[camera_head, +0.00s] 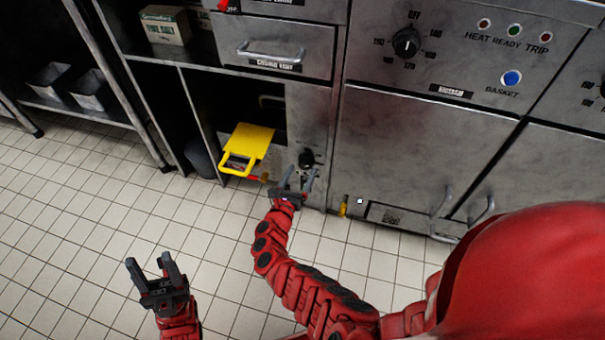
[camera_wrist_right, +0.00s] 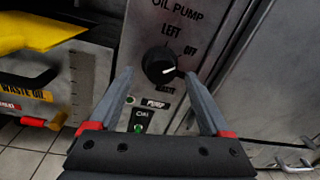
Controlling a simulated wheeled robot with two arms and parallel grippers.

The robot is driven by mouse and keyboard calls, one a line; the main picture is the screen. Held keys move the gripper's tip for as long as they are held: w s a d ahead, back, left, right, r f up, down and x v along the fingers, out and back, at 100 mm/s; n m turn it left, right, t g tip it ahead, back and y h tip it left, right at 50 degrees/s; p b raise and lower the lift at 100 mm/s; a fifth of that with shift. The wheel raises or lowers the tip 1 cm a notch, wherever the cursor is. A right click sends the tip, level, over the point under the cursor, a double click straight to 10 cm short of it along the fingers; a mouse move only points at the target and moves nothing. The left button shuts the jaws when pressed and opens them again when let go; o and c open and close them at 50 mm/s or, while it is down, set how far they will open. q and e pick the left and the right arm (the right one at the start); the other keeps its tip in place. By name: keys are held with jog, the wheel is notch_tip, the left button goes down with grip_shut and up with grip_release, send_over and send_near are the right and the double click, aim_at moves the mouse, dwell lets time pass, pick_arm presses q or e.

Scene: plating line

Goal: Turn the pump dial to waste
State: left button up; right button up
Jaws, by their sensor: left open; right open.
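The pump dial (camera_wrist_right: 159,64) is a round black knob on a grey steel panel marked OIL PUMP in the right wrist view. LEFT and OFF are printed above it; a lower label is partly hidden. Its white mark points to the right side, below OFF. The dial also shows in the head view (camera_head: 306,157). My right gripper (camera_head: 300,176) is open in front of the dial. In the wrist view its fingertips (camera_wrist_right: 158,74) lie to either side of the dial; I cannot tell whether they touch it. My left gripper (camera_head: 149,268) is open and empty above the floor.
A yellow-topped waste oil container (camera_head: 248,142) stands left of the dial; it shows in the wrist view (camera_wrist_right: 35,40). A green indicator (camera_wrist_right: 139,128) sits below the dial. Fryer doors (camera_head: 425,140) are to the right. The tiled floor (camera_head: 70,220) at left is clear.

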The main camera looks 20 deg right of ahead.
jog(key=shift+x, duration=0.9)
grip_shut()
